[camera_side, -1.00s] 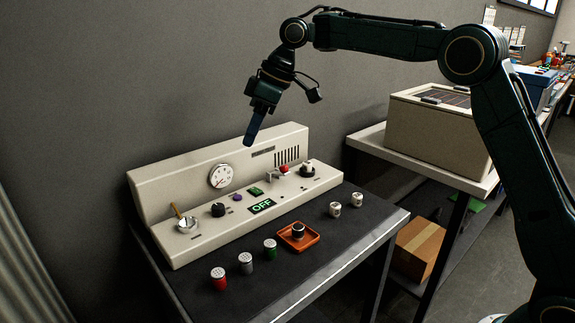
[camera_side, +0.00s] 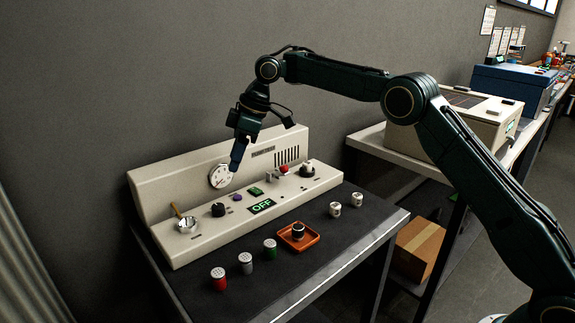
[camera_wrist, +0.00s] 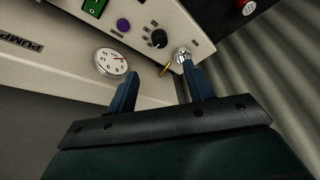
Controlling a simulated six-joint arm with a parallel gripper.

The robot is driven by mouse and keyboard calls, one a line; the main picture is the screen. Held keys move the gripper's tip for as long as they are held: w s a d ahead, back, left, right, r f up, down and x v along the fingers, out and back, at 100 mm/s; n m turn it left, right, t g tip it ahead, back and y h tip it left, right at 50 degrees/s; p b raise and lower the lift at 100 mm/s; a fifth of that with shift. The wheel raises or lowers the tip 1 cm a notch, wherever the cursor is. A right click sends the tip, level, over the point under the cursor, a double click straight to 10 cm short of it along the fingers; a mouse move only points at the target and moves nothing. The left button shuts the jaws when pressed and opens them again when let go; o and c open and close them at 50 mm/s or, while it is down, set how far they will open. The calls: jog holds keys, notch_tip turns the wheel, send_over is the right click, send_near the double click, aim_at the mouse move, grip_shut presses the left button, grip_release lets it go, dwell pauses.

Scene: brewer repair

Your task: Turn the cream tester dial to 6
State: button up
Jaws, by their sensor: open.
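The cream tester console (camera_side: 330,178) stands on the dark bench. A black dial (camera_side: 218,209) sits on its front deck, left of a purple button; it also shows in the wrist view (camera_wrist: 159,38) with scale marks around it. I cannot read its setting. Another black-topped knob (camera_side: 307,169) is at the console's right end. My gripper (camera_side: 236,164) is open and empty, in front of the round gauge (camera_side: 220,177), above and apart from the black dial. In the wrist view my two fingers (camera_wrist: 161,70) are spread, and the dial lies beyond the gap between them.
An OFF display (camera_side: 262,206), a green switch (camera_side: 256,191) and a red button (camera_side: 284,169) are to the right. An orange tray (camera_side: 313,236) and several small cylinders stand in front.

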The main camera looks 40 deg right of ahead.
aim_at(218, 206)
jog(key=shift+x, duration=6.7)
jog(key=shift+s, duration=0.1)
jog(key=c, duration=1)
jog(key=shift+m, duration=0.3)
jog(key=m+t, duration=0.1)
jog(key=m, duration=0.1)
jog(key=shift+s+r+m+h, duration=0.1)
jog(key=shift+m+h, duration=0.3)
jog(key=shift+a+m+t+h, duration=0.1)
jog(key=shift+m+t+h, duration=0.2)
jog(key=shift+m, duration=0.85)
jog(key=shift+m+t+h, duration=0.2)
jog(key=shift+m+h, duration=0.2)
jog(key=shift+m, duration=0.75)
